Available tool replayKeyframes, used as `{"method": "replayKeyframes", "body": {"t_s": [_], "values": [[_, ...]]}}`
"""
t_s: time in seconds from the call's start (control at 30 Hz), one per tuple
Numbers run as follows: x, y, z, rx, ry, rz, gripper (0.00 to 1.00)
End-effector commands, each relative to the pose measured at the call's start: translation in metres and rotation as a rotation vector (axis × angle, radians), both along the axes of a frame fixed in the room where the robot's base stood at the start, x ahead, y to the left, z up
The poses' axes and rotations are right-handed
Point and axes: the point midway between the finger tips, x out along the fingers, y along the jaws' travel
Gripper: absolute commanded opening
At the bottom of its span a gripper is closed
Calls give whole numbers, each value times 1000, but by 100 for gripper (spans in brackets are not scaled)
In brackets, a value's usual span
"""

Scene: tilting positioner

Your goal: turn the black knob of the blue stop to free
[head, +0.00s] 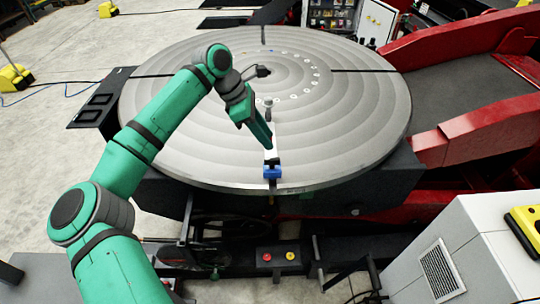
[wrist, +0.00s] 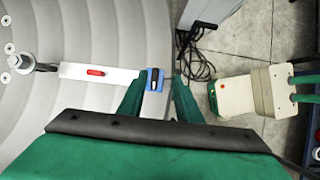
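The blue stop (head: 272,172) sits at the near rim of the large round grey table (head: 350,120). It also shows in the wrist view (wrist: 147,88), with the black knob (wrist: 155,79) on top. The knob looks elongated along the picture's vertical; its marking is too small to read. My gripper (head: 268,145) is above the rim, just behind the stop in the head view. In the wrist view its two green fingers (wrist: 157,92) are apart, one left and one right of the stop, with nothing held. Whether they touch the stop cannot be told.
A light bar with a red mark (wrist: 96,73) runs from the stop to a bolt (wrist: 20,62) on the table.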

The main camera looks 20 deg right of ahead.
Motion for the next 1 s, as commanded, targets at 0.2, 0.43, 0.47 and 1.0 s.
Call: {"method": "replayKeyframes", "body": {"t_s": [0.2, 0.43, 0.47, 1.0], "values": [[13, 24, 5, 81, -37, 10, 31], [9, 14, -22, 81, -36, 8, 31], [9, 12, -27, 81, -35, 7, 31], [2, -14, -90, 79, -37, 10, 31]]}}
